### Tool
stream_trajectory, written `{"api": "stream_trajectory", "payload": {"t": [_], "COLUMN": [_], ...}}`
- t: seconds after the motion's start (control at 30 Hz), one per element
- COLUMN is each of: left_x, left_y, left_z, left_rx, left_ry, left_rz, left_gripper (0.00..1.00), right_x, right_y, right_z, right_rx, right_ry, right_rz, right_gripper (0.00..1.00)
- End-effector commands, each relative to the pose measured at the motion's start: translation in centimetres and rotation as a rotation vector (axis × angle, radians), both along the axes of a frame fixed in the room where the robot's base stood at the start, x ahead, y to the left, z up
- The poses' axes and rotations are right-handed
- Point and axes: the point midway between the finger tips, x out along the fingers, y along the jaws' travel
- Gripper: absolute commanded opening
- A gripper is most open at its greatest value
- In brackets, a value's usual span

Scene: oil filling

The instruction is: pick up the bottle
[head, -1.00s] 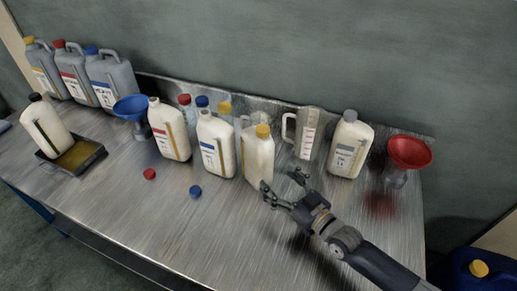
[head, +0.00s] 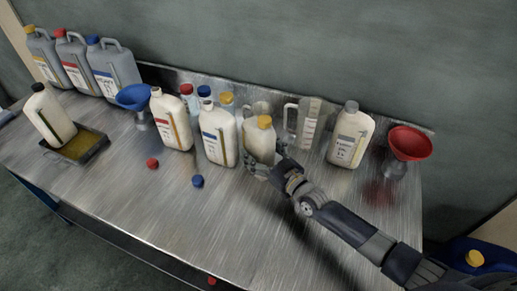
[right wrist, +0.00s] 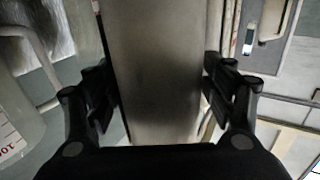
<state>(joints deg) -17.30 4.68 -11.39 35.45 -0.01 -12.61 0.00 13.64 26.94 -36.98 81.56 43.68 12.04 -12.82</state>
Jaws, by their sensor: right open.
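A cream bottle with a yellow cap (head: 259,138) stands upright on the metal table, right of the blue-labelled bottle. My right gripper (head: 266,163) is at this bottle's lower right side. In the right wrist view the bottle's plain side (right wrist: 155,70) fills the middle, between the two dark fingers of the gripper (right wrist: 160,100). The fingers are open, one on each side of the bottle. I cannot tell whether either finger touches it. My left gripper does not show.
A blue-labelled bottle (head: 217,136) stands close on the left. A clear measuring jug (head: 306,122), a grey-capped bottle (head: 350,138) and a red funnel (head: 409,143) stand to the right. Loose red (head: 152,163) and blue (head: 197,181) caps lie in front. The front table area is mostly clear.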

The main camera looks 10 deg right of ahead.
Motion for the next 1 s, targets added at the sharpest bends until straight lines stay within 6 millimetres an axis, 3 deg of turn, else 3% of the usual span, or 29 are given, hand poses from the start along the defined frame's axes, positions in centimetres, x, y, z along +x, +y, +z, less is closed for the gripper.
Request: {"api": "stream_trajectory", "payload": {"t": [0.33, 0.67, 0.7, 1.0], "left_x": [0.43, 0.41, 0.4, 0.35], "left_y": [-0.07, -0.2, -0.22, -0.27], "left_z": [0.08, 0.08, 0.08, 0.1], "left_rx": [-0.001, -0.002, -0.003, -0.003], "left_ry": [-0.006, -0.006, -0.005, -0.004], "left_rz": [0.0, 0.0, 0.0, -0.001], "left_gripper": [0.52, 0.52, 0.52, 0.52], "right_x": [0.71, 0.7, 0.7, 0.82], "right_y": [0.36, 0.35, 0.35, 0.37], "right_z": [-0.06, -0.05, -0.05, 0.52], "right_rx": [0.0, 0.0, 0.0, 0.004], "right_ry": [0.001, 0.001, 0.001, -0.009], "right_rz": [0.0, 0.0, 0.0, -0.001], "right_gripper": [0.76, 0.03, 0.0, 0.0]}}
